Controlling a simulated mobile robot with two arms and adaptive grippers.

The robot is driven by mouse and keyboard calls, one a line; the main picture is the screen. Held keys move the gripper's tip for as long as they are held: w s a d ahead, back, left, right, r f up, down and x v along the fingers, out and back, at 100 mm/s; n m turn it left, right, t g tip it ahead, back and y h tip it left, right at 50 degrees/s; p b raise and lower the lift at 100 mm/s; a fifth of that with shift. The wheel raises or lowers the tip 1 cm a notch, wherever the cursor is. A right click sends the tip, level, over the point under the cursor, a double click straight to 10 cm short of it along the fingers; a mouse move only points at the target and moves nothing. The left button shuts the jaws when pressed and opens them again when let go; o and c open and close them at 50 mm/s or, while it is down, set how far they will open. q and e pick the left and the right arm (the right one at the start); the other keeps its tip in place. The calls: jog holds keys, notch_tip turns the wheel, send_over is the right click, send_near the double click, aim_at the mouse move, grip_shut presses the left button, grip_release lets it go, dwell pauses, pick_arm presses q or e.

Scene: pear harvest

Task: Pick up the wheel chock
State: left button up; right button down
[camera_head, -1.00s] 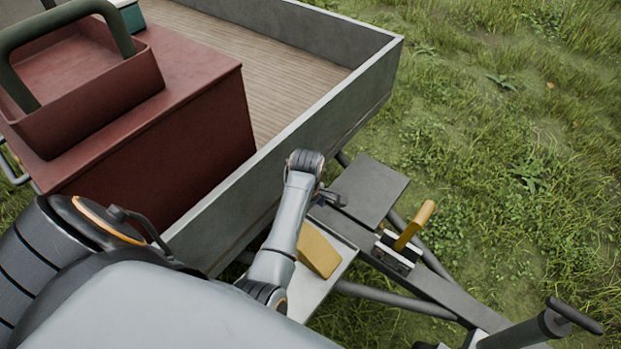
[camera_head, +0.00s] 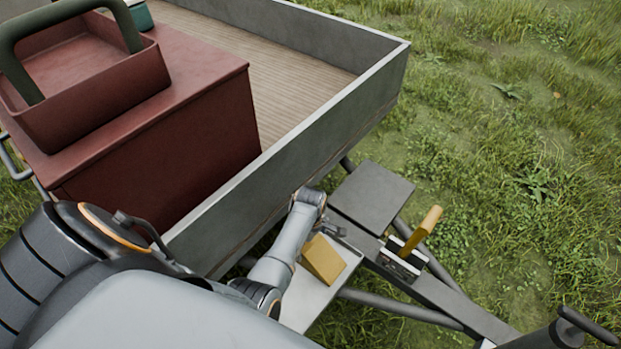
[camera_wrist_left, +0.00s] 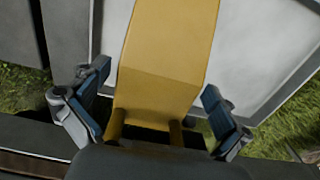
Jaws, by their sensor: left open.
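The yellow wheel chock (camera_head: 323,260) sits on a pale tray (camera_head: 309,300) on the trailer's drawbar frame. My left arm reaches down beside it, and my left gripper (camera_head: 330,228) is at the chock's far end, partly hidden by my wrist. In the left wrist view the chock (camera_wrist_left: 163,65) lies between the two open fingers of the gripper (camera_wrist_left: 158,118). A gap shows between the chock and each finger. The chock's near end is partly hidden by the gripper body. My right gripper is not in view.
The grey trailer wall (camera_head: 290,150) rises close beside my left arm. A lever with a yellow handle (camera_head: 422,230) stands right of the chock, near a dark flat plate (camera_head: 370,195). A red box (camera_head: 165,125) carrying a red basket (camera_head: 90,95) stands on the trailer bed.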

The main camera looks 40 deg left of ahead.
pick_arm(q)
jog(key=c, duration=1.5)
